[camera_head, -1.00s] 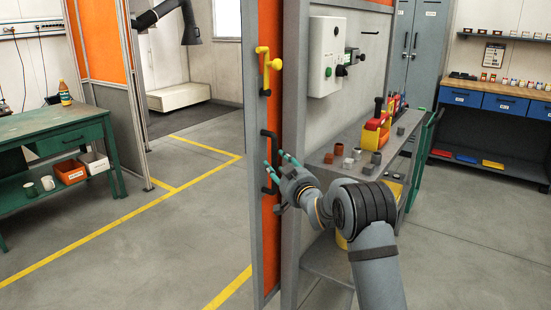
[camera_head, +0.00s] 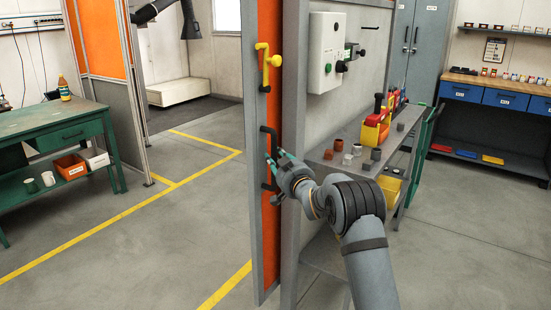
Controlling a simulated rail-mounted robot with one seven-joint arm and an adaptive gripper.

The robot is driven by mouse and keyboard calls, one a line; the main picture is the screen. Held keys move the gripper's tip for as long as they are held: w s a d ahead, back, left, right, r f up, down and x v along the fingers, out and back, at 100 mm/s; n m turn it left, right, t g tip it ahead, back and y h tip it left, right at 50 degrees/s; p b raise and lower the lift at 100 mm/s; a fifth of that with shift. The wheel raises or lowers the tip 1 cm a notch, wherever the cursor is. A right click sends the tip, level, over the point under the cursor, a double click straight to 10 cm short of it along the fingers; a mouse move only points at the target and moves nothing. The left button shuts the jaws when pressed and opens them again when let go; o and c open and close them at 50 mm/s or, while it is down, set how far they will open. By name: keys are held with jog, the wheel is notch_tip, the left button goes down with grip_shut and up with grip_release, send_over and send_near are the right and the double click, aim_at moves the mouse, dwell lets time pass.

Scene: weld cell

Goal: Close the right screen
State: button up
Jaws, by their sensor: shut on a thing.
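The right screen (camera_head: 260,205) is an orange panel in a grey frame, seen nearly edge-on in the middle of the view. A black bar handle (camera_head: 264,134) stands upright on it, with a yellow latch lever (camera_head: 265,62) higher up. My gripper (camera_head: 273,168) reaches in from the right, its teal-tipped fingers shut on the handle's middle to lower part. The exact contact is small and partly hidden by the fingers. The screen stands beside a grey post, and its far face is hidden.
A grey bench (camera_head: 335,163) with small metal parts and a red-yellow caddy (camera_head: 375,130) stands right of the screen, close to my arm. A control box (camera_head: 325,55) is on the wall above. A green workbench (camera_head: 55,135) is at left. Floor left of the screen is clear.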

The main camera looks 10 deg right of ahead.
grip_shut()
dwell(0.4)
